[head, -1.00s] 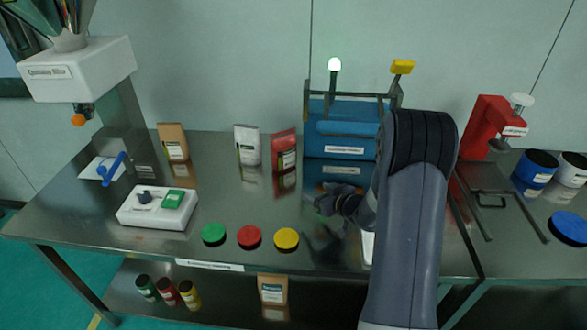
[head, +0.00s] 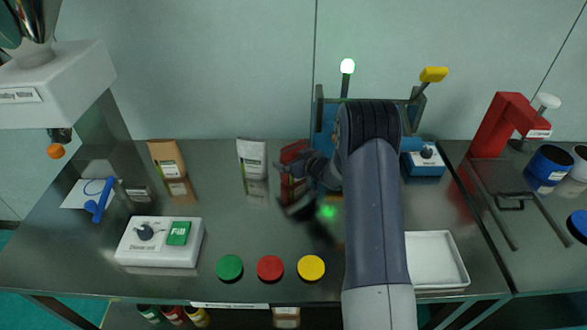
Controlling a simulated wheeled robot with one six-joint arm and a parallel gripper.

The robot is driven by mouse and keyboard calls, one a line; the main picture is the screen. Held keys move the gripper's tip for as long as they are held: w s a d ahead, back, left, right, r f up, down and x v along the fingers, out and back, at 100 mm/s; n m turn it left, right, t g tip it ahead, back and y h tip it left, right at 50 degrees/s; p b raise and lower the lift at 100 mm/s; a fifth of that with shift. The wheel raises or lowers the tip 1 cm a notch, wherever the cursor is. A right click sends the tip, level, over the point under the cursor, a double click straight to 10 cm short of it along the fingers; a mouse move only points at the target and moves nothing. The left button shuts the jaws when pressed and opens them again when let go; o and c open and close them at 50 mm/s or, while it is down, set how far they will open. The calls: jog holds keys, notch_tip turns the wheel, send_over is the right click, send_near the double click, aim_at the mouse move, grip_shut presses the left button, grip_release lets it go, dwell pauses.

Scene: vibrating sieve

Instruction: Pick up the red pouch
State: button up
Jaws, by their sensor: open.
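The red pouch (head: 290,154) stands on the steel table (head: 215,205) near the back, right of the white pouch. Only its upper part shows clearly; my gripper covers much of its front and right side. My gripper (head: 289,172) is open, with its fingers at the pouch in the picture. I cannot tell whether the fingers are around it or only in front of it. My arm reaches up from the bottom right of the middle and hides part of the blue machine.
A white pouch (head: 251,158) stands close on the left, a brown pouch (head: 165,157) further left. The blue machine (head: 326,120) is close on the right. Green (head: 230,267), red (head: 270,268) and yellow (head: 311,267) discs lie in front. A white tray (head: 437,260) is at right.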

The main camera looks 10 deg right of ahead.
jog(key=c, duration=1.3)
jog(key=shift+o, duration=0.2)
jog(key=shift+r, duration=0.2)
